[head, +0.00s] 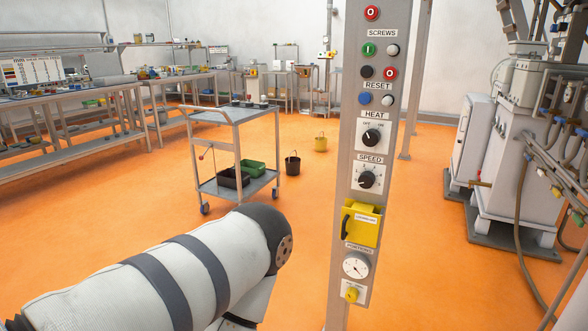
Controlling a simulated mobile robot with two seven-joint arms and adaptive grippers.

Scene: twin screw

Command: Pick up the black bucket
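The black bucket (292,164) stands upright on the orange floor, just right of the metal cart and some way off. Its thin handle sticks up above the rim. A white and dark grey arm of mine comes in from the lower left and ends in a dark rounded joint. Neither gripper shows in the head view. Nothing of mine touches the bucket.
A metal cart (232,112) with black and green bins stands left of the bucket. A yellow bucket (320,143) is farther back. A grey control post (346,200) rises close in front. A large machine (510,150) stands right; workbenches line the left. Orange floor between is clear.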

